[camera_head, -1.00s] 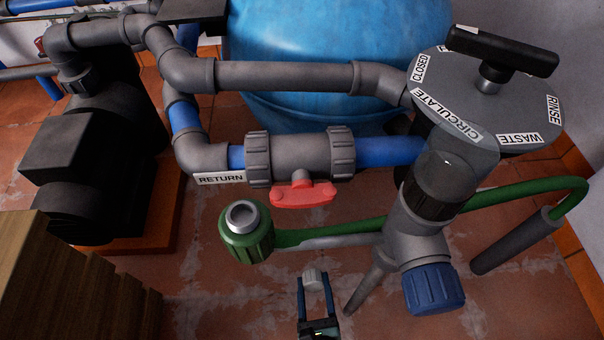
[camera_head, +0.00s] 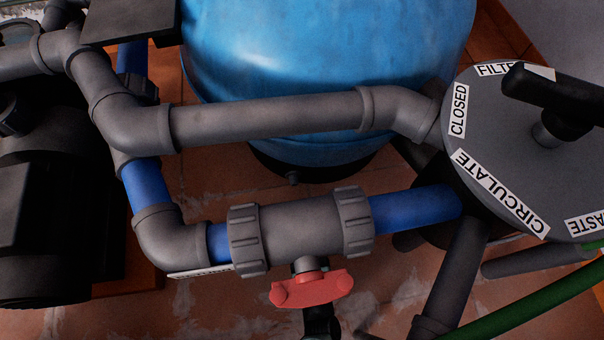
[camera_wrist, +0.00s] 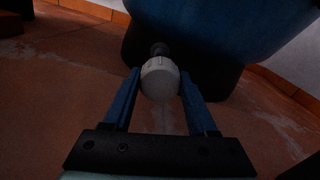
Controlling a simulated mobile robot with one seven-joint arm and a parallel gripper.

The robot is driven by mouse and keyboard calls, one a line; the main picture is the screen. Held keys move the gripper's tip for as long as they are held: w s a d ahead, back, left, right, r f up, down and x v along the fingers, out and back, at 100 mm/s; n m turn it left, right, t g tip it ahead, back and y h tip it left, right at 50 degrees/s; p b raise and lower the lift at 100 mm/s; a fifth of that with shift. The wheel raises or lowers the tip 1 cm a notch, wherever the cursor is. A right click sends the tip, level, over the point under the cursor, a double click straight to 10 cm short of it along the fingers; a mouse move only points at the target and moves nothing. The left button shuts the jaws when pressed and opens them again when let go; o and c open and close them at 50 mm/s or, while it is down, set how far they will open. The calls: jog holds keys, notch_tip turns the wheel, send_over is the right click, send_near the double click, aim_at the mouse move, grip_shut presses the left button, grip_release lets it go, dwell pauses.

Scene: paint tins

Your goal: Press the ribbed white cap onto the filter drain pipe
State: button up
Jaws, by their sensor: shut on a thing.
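The ribbed white cap (camera_wrist: 160,84) is held between the two blue fingers of my gripper (camera_wrist: 158,72) in the wrist view. The gripper is shut on it. Just beyond the cap, in line with it, is the short dark filter drain pipe (camera_wrist: 158,48), low on the tank. The cap hides part of the pipe, and I cannot tell whether they touch. In the head view the drain pipe is a small dark stub (camera_head: 293,178) at the tank's black foot. The cap is hidden in the head view.
The blue tank (camera_head: 320,80) rises behind the pipe. A grey pipe (camera_head: 265,119) and the return pipe with its valve (camera_head: 300,230) and red handle (camera_head: 312,288) cross in front. A black pump (camera_head: 40,220) stands left; a valve head (camera_head: 510,140) is at right.

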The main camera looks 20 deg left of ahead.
aim_at(295, 185)
jog(key=shift+d, duration=0.1)
jog(key=shift+b+x, duration=0.6)
jog(key=shift+x, duration=2.35)
jog(key=shift+x, duration=1.8)
jog(key=o, duration=1.2)
jog(key=shift+s, duration=0.1)
